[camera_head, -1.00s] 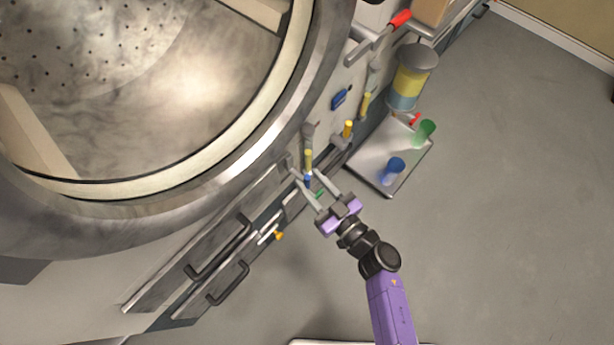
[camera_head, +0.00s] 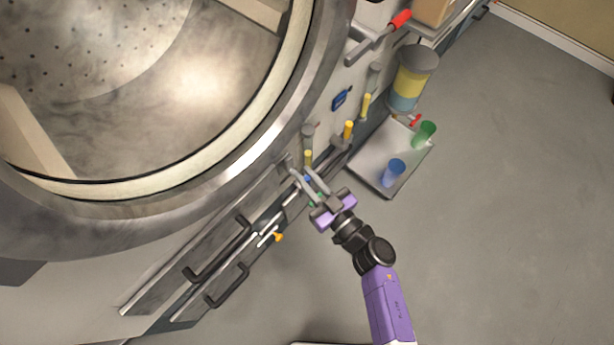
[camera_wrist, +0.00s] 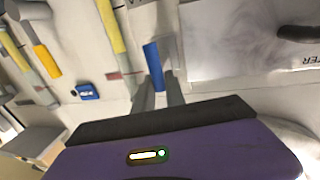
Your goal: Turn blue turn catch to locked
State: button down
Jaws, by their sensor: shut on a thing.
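The blue turn catch (camera_wrist: 153,67) is a small blue bar on the machine's front panel, seen in the wrist view just past my fingers. In the head view it shows only as a bit of blue (camera_head: 307,179), mostly hidden by my fingers. My gripper (camera_head: 310,180) is shut on the blue catch, with its fingers pointing at the panel below the big round door. In the wrist view the fingers (camera_wrist: 158,97) close in around the near end of the catch. Whether the catch is at its locked mark cannot be told.
Yellow-handled levers (camera_head: 348,130) and a blue padlock-like piece (camera_head: 340,99) are on the panel beside it. A metal tray (camera_head: 372,180) with a blue cup (camera_head: 393,171) and a green cup (camera_head: 425,132) stands to the right. Drawer handles (camera_head: 219,251) are lower left. Open floor lies right.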

jog(key=shift+s+n, duration=0.1)
jog(key=shift+n, duration=0.2)
jog(key=n+b, duration=0.2)
jog(key=n, duration=0.1)
jog(key=n+y+b, duration=0.1)
jog(key=shift+s+a+f+n+t, duration=0.3)
jog(key=shift+s+a+n, duration=0.1)
jog(key=n+b, duration=0.1)
jog(key=n, duration=0.1)
jog(key=n+b, duration=0.1)
jog(key=n, duration=0.1)
jog(key=shift+s+a+f+y+b, duration=0.15)
jog(key=shift+s+f+y+b, duration=0.15)
jog(key=shift+y+b, duration=0.1)
jog(key=shift+s+a+f+n+g+y+b, duration=0.1)
jog(key=shift+f+n+g+y+b, duration=0.25)
jog(key=shift+n+b, duration=1)
jog(key=shift+s+a+f+n+g+y+b, duration=0.2)
jog(key=shift+n+y+b, duration=0.3)
jog(key=shift+n, duration=1.7)
jog(key=shift+w+d+f+n+g+y+b, duration=0.1)
jog(key=shift+f+n+g+y+b, duration=0.2)
jog(key=shift+n+b, duration=1.1)
jog(key=shift+r+n+p, duration=0.1)
jog(key=shift+n+p, duration=0.25)
jog(key=shift+n, duration=0.2)
jog(key=c, duration=1.4)
grip_release()
